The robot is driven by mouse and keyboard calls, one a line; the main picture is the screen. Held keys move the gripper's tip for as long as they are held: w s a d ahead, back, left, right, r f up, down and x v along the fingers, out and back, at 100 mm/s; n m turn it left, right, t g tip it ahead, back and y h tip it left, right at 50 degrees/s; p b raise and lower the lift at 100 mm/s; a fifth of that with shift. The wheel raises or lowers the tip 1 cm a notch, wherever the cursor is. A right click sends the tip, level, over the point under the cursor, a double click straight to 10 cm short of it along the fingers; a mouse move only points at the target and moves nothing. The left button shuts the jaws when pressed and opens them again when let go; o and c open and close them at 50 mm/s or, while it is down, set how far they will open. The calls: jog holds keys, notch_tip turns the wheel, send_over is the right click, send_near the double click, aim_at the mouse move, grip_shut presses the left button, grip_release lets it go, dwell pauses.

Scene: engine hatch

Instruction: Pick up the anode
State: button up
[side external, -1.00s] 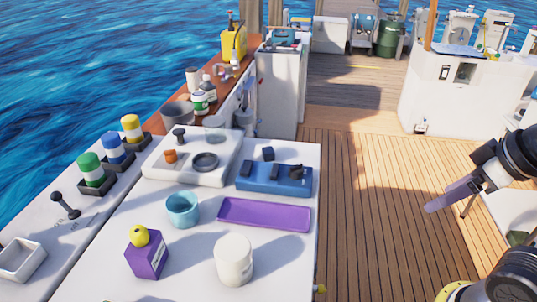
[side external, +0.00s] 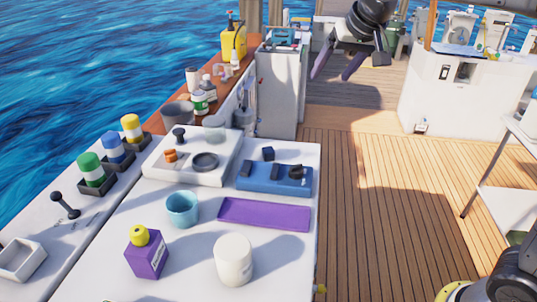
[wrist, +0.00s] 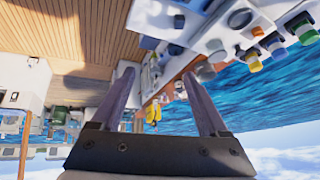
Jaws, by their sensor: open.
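I cannot tell for sure which thing is the anode. Small dark blocks (side external: 268,154) and a dark rounded piece (side external: 295,172) are on or at a blue tray (side external: 260,187) on the white hatch top. A dark ring (side external: 205,161) and a small orange piece (side external: 170,155) lie on a raised white panel (side external: 165,174). My gripper (side external: 338,66) is high above the deck, beyond the far end of the hatch top and well apart from these things. In the wrist view, my gripper (wrist: 160,75) has its two fingers spread with nothing held between them.
The hatch top also holds a purple tray (side external: 265,215), a light blue cup (side external: 182,209), a white jar (side external: 233,260) and a purple box (side external: 146,254) with a yellow top. A white cabinet (side external: 281,92) stands behind. The wooden deck (side external: 390,220) to the right is clear.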

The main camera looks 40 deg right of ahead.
jog(key=w+a+f, duration=0.2)
jog(key=w+f, duration=0.3)
jog(key=w, duration=0.3)
jog(key=g, duration=0.3)
send_over(269, 150)
jog(key=s, duration=0.3)
jog(key=shift+n, duration=0.3)
jog(key=f, duration=1.9)
jog(key=shift+w+a, duration=0.2)
jog(key=shift+a, duration=0.1)
jog(key=shift+t, duration=0.3)
jog(key=shift+x, duration=3.15)
jog(key=shift+a, duration=0.15)
grip_shut()
jog(key=shift+w+r, duration=0.1)
